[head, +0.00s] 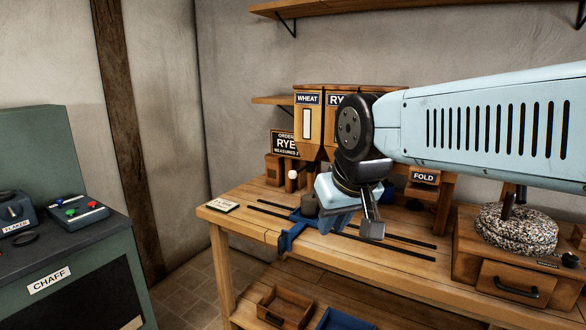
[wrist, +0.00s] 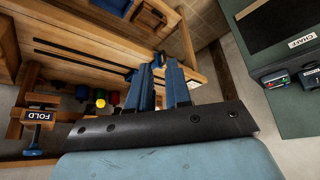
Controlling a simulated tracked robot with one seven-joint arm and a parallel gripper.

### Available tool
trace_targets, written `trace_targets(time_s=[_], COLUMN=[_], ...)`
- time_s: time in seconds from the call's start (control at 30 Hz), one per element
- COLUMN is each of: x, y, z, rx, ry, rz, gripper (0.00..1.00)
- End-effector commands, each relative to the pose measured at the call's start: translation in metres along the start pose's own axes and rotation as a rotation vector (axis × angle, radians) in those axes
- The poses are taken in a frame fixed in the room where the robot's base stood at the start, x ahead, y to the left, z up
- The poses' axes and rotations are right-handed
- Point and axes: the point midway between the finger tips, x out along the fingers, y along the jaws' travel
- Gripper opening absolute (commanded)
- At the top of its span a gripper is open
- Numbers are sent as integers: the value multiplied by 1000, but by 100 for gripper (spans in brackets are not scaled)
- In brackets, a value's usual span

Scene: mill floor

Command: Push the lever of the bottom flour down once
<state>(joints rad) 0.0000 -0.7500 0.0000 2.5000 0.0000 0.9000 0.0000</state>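The wooden flour hoppers stand at the back of the bench in the head view, one marked WHEAT (head: 308,99) and the other RYE (head: 336,100), partly hidden by my arm. A white round knob (head: 293,174) shows below the wheat hopper, left of my gripper; the rest of its lever is hard to make out. Any lever under the rye hopper is hidden behind my arm. An order sign (head: 285,143) reads RYE; its lower line is unclear. My gripper (head: 355,226) hangs over the bench, pointing down. In the wrist view its blue fingers (wrist: 159,72) stand slightly apart with nothing seen between them.
A blue bracket (head: 292,240) sits at the bench's front edge beside dark rails. A FOLD sign (head: 424,177) is right of my gripper, and a millstone (head: 516,230) farther right. Several coloured knobs (wrist: 100,98) show in the wrist view. A green CHAFF cabinet (head: 60,270) stands left.

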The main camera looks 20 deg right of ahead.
Motion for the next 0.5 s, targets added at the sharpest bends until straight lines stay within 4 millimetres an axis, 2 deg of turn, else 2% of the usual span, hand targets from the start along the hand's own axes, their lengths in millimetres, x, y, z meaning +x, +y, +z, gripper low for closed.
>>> trace_targets(time_s=[0.03, 0.2, 0.5], x=[0, 0, 0], y=[0, 0, 0], z=[0, 0, 0], rx=[0, 0, 0], ry=[0, 0, 0], rz=[0, 0, 0], gripper=[14, 0, 0])
